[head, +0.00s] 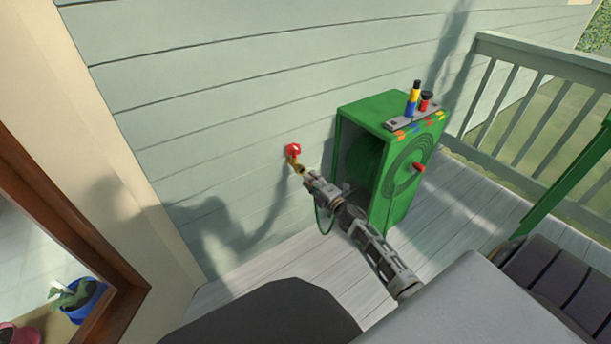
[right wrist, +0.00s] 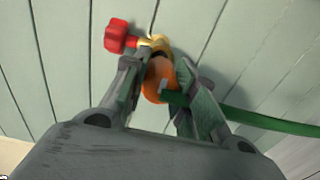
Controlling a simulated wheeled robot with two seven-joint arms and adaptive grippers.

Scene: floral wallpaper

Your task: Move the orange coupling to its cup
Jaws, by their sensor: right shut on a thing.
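The orange coupling (right wrist: 157,76) shows in the right wrist view between the fingers of my right gripper (right wrist: 163,82). The gripper is shut on it. The coupling sits right at the brass tap (right wrist: 155,44), and I cannot tell whether it is still joined to it. A green hose (right wrist: 245,119) runs from the coupling to the right. In the head view my right gripper (head: 309,180) is just below the tap (head: 294,164) on the wall. A grey rack (head: 409,120) on the reel carries coloured pieces; I cannot make out which cup is the orange one. My left gripper is not in view.
The tap has a red handle (head: 293,150). A green hose reel box (head: 389,150) with a red crank knob (head: 419,168) stands right of my right gripper. A railing (head: 540,62) is behind it. A window with potted plants (head: 78,297) is at the lower left.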

